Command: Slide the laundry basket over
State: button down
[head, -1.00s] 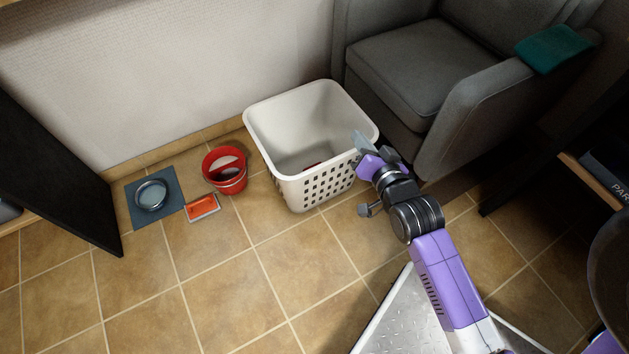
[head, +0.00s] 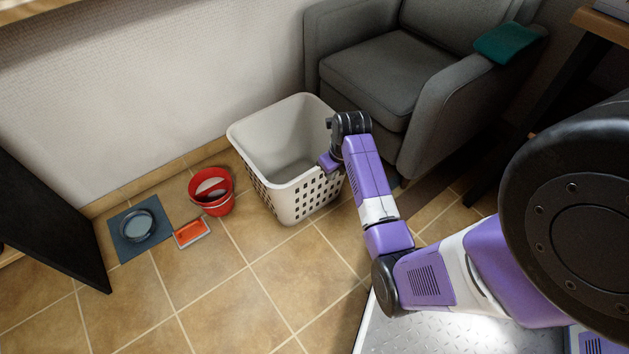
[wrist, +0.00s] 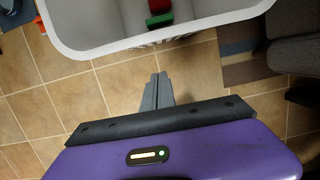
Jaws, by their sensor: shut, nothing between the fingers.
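The white laundry basket (head: 292,195) stands upright on the tiled floor in front of the grey armchair, its lower walls pierced with holes. In the wrist view its pale rim (wrist: 180,37) crosses the top, with a red item (wrist: 159,6) and a green item (wrist: 159,20) inside. My gripper (head: 326,163) is at the basket's right side in the head view, its fingertips hard to make out there. In the wrist view my gripper's grey fingers (wrist: 157,78) are together and empty, pointing towards the basket's near wall.
A red bucket (head: 221,205), an orange-red dustpan-like item (head: 190,232) and a bowl (head: 139,226) on a blue mat (head: 126,248) lie left of the basket. The grey armchair (head: 425,125) is close behind its right side. Tiles in front are clear.

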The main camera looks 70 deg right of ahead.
jog(key=w+d+f+b, duration=0.1)
jog(key=w+f+b, duration=0.1)
jog(key=f+b, duration=0.2)
jog(key=w+d+f+m+b, duration=0.1)
jog(key=w+d+f+b, duration=0.1)
jog(key=w+f+b, duration=0.1)
jog(key=shift+s+b+x, duration=0.25)
jog(key=shift+b+x, duration=0.2)
jog(key=shift+x, duration=0.95)
jog(key=shift+d, duration=0.15)
